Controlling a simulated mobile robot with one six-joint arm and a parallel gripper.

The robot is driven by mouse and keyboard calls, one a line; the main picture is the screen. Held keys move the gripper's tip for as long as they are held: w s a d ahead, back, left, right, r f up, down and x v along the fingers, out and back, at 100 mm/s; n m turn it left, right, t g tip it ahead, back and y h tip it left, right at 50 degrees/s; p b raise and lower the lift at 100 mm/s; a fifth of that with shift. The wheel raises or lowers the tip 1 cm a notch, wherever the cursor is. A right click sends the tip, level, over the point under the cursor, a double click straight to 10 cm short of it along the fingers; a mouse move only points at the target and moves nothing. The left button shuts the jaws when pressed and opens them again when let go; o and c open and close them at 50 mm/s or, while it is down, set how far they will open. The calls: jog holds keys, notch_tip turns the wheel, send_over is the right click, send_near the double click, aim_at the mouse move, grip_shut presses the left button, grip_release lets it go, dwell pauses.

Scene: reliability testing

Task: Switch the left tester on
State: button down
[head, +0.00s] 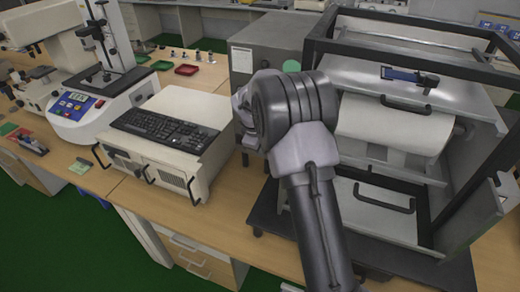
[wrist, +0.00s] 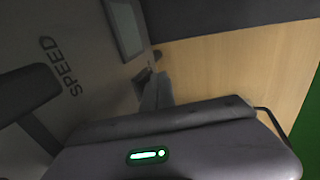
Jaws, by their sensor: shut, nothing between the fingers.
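In the head view a grey box-shaped machine (head: 262,48) with a white label and a green disc stands at the back, partly hidden behind my arm. A white instrument with a blue panel (head: 78,102) stands at the far left. I cannot tell for sure which is the left tester. In the wrist view a dark grey panel (wrist: 75,35) carries the word SPEED and a pale screen (wrist: 124,28). My gripper (wrist: 153,88) is shut and empty close to this panel, above the wooden bench. I cannot tell if it touches. No switch is clearly visible. The head view hides my fingers.
A cream case (head: 185,125) with a black keyboard (head: 160,130) stands left of my arm. The wooden bench (head: 115,175) has a front edge above green floor. Red and green trays lie behind.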

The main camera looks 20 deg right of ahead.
jog(key=shift+w+d+r+p, duration=0.15)
jog(key=shift+w+r+p, duration=0.05)
jog(key=shift+r+p, duration=0.65)
jog(key=shift+f, duration=0.1)
